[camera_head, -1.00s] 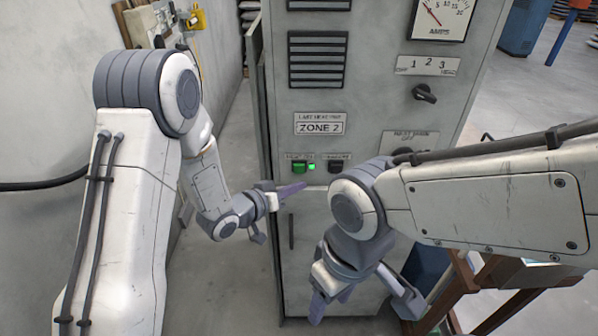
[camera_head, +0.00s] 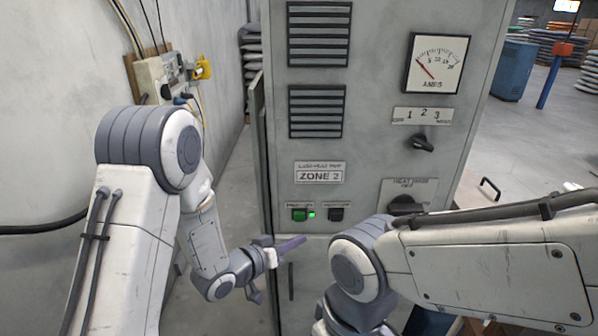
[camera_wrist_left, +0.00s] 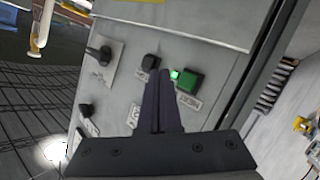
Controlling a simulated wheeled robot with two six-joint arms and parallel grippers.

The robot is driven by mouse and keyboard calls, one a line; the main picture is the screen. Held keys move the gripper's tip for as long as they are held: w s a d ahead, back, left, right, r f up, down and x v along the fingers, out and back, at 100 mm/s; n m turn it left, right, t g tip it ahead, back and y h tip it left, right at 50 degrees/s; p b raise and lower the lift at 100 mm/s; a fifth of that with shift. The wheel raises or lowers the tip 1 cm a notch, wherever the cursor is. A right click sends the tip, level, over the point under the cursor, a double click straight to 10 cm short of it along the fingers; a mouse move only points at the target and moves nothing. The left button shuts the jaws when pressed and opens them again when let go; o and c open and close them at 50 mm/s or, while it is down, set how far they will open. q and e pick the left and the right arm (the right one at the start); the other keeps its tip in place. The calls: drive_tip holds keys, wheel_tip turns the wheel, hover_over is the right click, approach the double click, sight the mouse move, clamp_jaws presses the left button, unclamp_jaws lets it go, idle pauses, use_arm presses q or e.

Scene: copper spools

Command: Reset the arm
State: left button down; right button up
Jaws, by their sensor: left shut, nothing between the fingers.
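My left gripper (camera_head: 290,246) is in front of the grey control cabinet (camera_head: 375,40), just below its green button (camera_head: 299,214). Its fingers are shut and empty. In the left wrist view the dark closed fingers (camera_wrist_left: 160,78) point at the panel, with the green button (camera_wrist_left: 190,80) and lit green lamp just to the right of the tips. I cannot tell whether they touch the panel. My right arm comes in from the right, and its gripper is below the lower edge of the head view.
The cabinet carries a black button (camera_head: 336,214), a rotary switch (camera_head: 423,143) and an amps gauge (camera_head: 437,63). A wall box (camera_head: 163,80) with cables is at left. A blue drum (camera_head: 513,70) stands at back right. A narrow strip of floor lies left of the cabinet.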

use_arm(q)
drive_tip(key=s+a+m+g+y+b, duration=0.1)
drive_tip(key=s+g+y+b, duration=0.1)
drive_tip(key=s, duration=0.8)
drive_tip(key=s+a+f+m+g+y+b, duration=0.1)
drive_tip(key=s+g+y+b, duration=0.2)
drive_tip(key=s, duration=0.7)
drive_tip(key=s+a+m+g+y+b, duration=0.2)
drive_tip(key=s+g+y+b, duration=0.1)
drive_tip(key=s, duration=0.7)
drive_tip(key=g+y, duration=0.1)
drive_tip(key=g, duration=0.1)
drive_tip(key=shift+f+g, duration=0.2)
drive_tip(key=shift+g, duration=0.1)
